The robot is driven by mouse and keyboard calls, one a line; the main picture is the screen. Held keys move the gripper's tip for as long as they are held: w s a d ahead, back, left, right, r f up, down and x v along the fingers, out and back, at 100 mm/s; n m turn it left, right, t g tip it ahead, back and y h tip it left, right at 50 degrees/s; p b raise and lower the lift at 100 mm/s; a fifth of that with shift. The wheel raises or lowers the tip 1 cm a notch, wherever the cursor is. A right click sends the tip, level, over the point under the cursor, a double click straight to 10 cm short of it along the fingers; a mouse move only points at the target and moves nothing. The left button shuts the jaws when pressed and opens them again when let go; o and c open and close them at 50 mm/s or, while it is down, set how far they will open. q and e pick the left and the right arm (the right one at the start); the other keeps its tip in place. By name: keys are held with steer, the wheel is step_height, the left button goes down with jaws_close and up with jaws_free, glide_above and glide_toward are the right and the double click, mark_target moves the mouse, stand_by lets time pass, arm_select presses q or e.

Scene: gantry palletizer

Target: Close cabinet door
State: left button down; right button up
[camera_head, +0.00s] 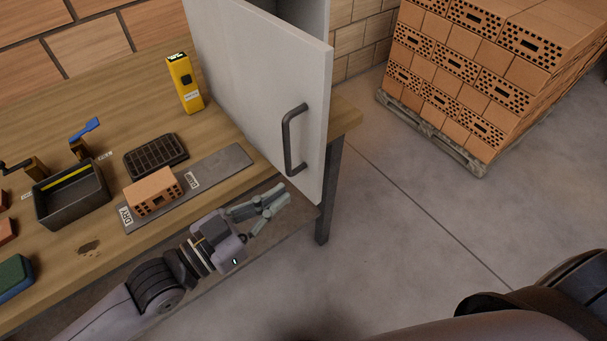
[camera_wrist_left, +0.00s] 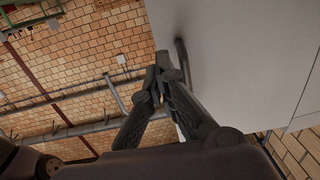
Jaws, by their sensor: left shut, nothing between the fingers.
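The white cabinet door (camera_head: 255,85) stands open at the back right of the workbench, its dark handle (camera_head: 290,140) facing me. Part of the cabinet interior (camera_head: 303,12) shows behind the door's top edge. My left gripper (camera_head: 280,199) is shut and empty, just below and left of the handle in the head view. In the left wrist view the door (camera_wrist_left: 240,60) fills the right side, and the handle (camera_wrist_left: 183,62) appears just beyond the shut fingertips (camera_wrist_left: 162,66). I cannot tell whether they touch it. My right gripper is not in view.
The wooden bench (camera_head: 130,70) holds a yellow device (camera_head: 184,84), a black grate (camera_head: 155,155), a brick (camera_head: 153,190) on a grey strip, and a dark tray (camera_head: 70,200). A pallet of bricks (camera_head: 480,75) stands at the back right. The floor (camera_head: 400,220) between is clear.

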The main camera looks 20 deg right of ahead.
mark_target(316, 173)
arm_select(q)
steer(key=p+x, duration=0.1)
steer(key=x, duration=0.5)
steer(key=shift+w+d, duration=0.1)
steer(key=shift+d, duration=0.1)
